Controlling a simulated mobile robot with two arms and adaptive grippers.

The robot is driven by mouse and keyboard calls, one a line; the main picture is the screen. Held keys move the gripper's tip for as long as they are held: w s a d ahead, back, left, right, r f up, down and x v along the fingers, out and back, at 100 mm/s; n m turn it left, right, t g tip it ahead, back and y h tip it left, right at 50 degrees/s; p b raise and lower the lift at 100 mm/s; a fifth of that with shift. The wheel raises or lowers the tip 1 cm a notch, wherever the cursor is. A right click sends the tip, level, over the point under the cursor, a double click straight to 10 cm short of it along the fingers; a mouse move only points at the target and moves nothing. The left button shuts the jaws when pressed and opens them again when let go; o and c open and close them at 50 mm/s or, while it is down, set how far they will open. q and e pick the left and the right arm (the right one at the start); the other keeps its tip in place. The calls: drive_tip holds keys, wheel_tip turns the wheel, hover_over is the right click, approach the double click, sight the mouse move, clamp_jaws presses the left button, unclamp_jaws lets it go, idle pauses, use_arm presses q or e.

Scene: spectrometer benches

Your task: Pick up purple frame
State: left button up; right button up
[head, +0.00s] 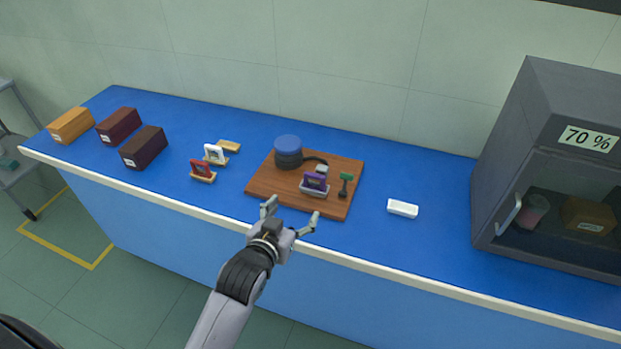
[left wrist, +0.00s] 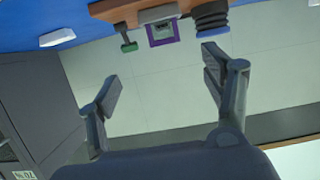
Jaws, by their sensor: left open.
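The purple frame (head: 316,182) stands in a small light holder on the brown wooden board (head: 268,196), on the blue bench. It also shows in the left wrist view as a purple square frame (left wrist: 163,32) near the top, apart from my fingers. My left gripper (head: 291,213) is open and empty at the front edge of the board, nearer to me than the frame. Its two spread fingers (left wrist: 162,86) show in the left wrist view, with nothing between them. My right gripper is not in view.
On the board, a blue-topped black round device (head: 288,152) stands behind the frame and a green-topped stand (head: 345,184) beside it. Red (head: 203,170) and white (head: 214,153) frames stand left. A white block (head: 403,208) and grey cabinet (head: 548,150) are right.

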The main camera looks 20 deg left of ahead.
use_arm(q)
drive_tip(key=p, duration=0.2)
approach(314, 178)
drive_tip(key=x, duration=0.5)
drive_tip(key=shift+d+f, duration=0.15)
drive_tip(key=shift+d, duration=0.1)
drive_tip(key=shift+a+p+x, duration=0.15)
drive_tip(key=shift+p+x, duration=0.15)
drive_tip(key=shift+x, duration=0.8)
drive_tip(key=shift+a+p+x, duration=0.2)
drive_tip(key=shift+p+x, duration=0.05)
drive_tip(key=shift+x, duration=0.8)
drive_tip(key=shift+w+f, duration=0.1)
drive_tip(key=shift+w, duration=0.65)
drive_tip(key=shift+c, duration=0.5)
drive_tip(key=c, duration=1.3)
drive_tip(key=shift+o, duration=0.2)
